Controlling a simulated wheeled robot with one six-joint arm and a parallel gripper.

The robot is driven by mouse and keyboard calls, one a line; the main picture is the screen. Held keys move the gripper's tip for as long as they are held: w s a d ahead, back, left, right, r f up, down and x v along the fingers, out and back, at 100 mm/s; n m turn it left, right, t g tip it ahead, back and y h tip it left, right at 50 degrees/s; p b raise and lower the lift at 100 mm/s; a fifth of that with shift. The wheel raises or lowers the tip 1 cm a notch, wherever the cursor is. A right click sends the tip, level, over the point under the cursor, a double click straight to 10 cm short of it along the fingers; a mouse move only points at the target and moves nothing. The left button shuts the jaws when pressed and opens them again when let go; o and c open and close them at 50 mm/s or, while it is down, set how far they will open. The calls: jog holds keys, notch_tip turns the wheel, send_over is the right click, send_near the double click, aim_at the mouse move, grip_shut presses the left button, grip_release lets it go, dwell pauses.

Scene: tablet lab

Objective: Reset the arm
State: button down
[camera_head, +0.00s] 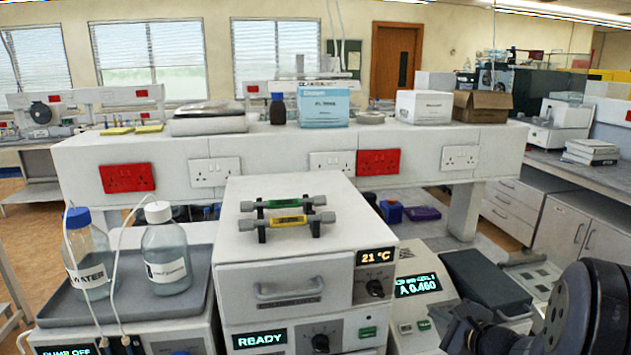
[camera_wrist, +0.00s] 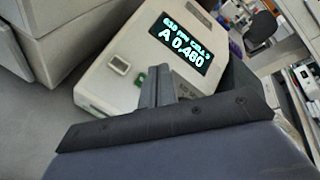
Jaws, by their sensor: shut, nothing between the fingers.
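My arm (camera_head: 585,315) shows at the bottom right of the head view, dark and rounded, in front of the photometer. In the wrist view my gripper (camera_wrist: 156,88) has its grey fingers together with nothing between them. The fingers point toward the white photometer (camera_wrist: 105,85), whose display reads A 0.460, and cover part of its front. I cannot tell whether they touch it. In the head view the same photometer (camera_head: 408,308) stands right of the oven-like unit, with a dark lid at its right.
A white stacked unit (camera_head: 285,245) showing 21 °C and READY carries two small columns on top. Left of it, a blue-capped WATER bottle (camera_head: 88,262) and a white-capped bottle (camera_head: 167,255) stand on a grey tray (camera_head: 60,308) with tubes. A shelf (camera_head: 270,148) with sockets runs behind.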

jog(key=shift+w+f+b, duration=0.2)
jog(key=shift+f+b, duration=0.2)
jog(key=shift+f, duration=0.15)
jog(key=shift+s+r+b, duration=0.15)
jog(key=shift+r+b, duration=0.15)
jog(key=shift+b, duration=0.55)
jog(key=shift+s+f+b, duration=0.1)
jog(key=shift+f+b, duration=0.05)
jog(key=shift+b, duration=0.15)
jog(key=shift+r+p, duration=0.5)
jog(key=shift+p, duration=1.45)
